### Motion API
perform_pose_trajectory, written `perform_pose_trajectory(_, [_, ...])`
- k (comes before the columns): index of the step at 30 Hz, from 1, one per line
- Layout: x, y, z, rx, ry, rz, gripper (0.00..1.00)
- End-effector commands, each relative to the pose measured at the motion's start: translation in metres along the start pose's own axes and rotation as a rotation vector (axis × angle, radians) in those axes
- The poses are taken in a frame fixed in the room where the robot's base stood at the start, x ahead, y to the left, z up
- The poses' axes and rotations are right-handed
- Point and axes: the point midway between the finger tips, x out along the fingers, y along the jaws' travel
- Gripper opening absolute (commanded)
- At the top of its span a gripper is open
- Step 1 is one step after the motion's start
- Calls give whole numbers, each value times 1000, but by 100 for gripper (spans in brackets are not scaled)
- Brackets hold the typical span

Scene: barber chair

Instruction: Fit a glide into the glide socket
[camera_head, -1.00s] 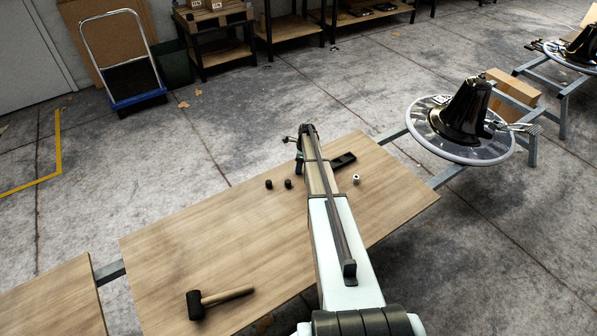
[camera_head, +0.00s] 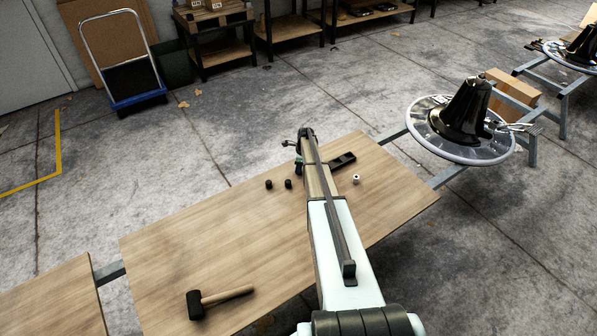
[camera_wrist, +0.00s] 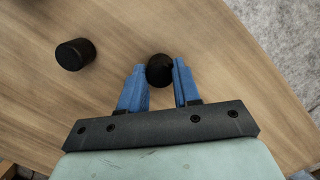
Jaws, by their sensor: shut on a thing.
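In the wrist view my gripper (camera_wrist: 157,85) has its blue fingers closed on a black rounded glide (camera_wrist: 159,70). Another black cylindrical glide (camera_wrist: 75,54) stands on the wooden board to its left, apart from the fingers. In the head view two small dark glides, one on the left (camera_head: 269,184) and one on the right (camera_head: 288,183), are on the board left of my arm. A black bar-shaped part (camera_head: 343,161) lies right of my arm, partly hidden by it. I cannot make out the socket. My fingertips are largely hidden there.
A small pale cylinder (camera_head: 356,180) stands on the board right of my arm. A mallet (camera_head: 220,298) lies at the board's near left. The wooden board (camera_head: 200,245) is clear between them. A chair base with a round plate (camera_head: 462,130) stands beyond its right edge.

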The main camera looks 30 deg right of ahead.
Motion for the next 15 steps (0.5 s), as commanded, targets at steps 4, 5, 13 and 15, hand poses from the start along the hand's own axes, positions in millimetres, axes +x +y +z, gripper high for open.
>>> perform_pose_trajectory(4, [0,0,0,0,0,0,3])
perform_pose_trajectory(5, [0,0,0,0,0,0,3])
perform_pose_trajectory(13, [-14,0,2,0,0,-1,3])
perform_pose_trajectory(15, [-24,1,4,0,0,-2,3])
